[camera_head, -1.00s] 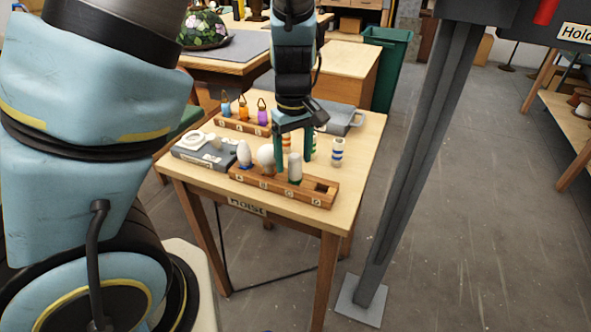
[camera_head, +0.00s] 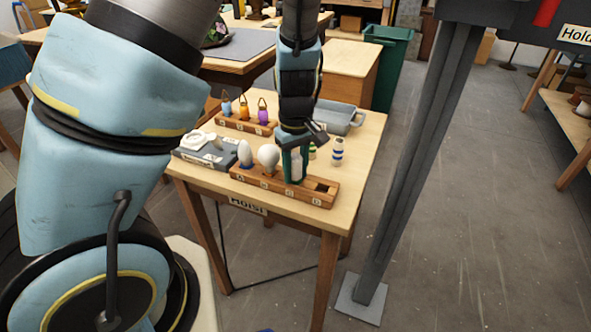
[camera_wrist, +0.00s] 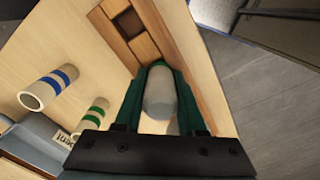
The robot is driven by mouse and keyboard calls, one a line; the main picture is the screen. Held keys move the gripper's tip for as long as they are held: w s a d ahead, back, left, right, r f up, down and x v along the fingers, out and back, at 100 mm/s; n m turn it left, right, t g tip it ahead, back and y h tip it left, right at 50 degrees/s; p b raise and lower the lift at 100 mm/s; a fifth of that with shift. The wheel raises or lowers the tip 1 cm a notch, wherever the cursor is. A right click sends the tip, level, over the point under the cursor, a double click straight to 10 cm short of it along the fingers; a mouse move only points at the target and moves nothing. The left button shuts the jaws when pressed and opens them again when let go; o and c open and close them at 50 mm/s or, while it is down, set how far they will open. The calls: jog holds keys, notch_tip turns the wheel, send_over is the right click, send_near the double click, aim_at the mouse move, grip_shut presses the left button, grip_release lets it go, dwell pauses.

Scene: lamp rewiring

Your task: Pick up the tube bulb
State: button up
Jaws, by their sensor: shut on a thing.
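The tube bulb (camera_head: 297,166) is a pale, round-topped cylinder standing in the wooden rack (camera_head: 325,199) near the front of the table. My gripper (camera_head: 294,172) points down over it, with green fingers on both sides. In the wrist view, the tube bulb (camera_wrist: 159,95) lies between the two green fingers (camera_wrist: 160,100), which are shut on it. Its lower end is still at the rack, and I cannot tell whether it is lifted at all.
A white egg-shaped bulb (camera_head: 245,153) and a round bulb (camera_head: 268,157) stand left in the same rack, with an empty square hole at the right end. A blue-banded white tube (camera_head: 337,151) stands behind right. A grey tray (camera_head: 345,118) sits at the back.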

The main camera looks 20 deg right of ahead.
grip_shut()
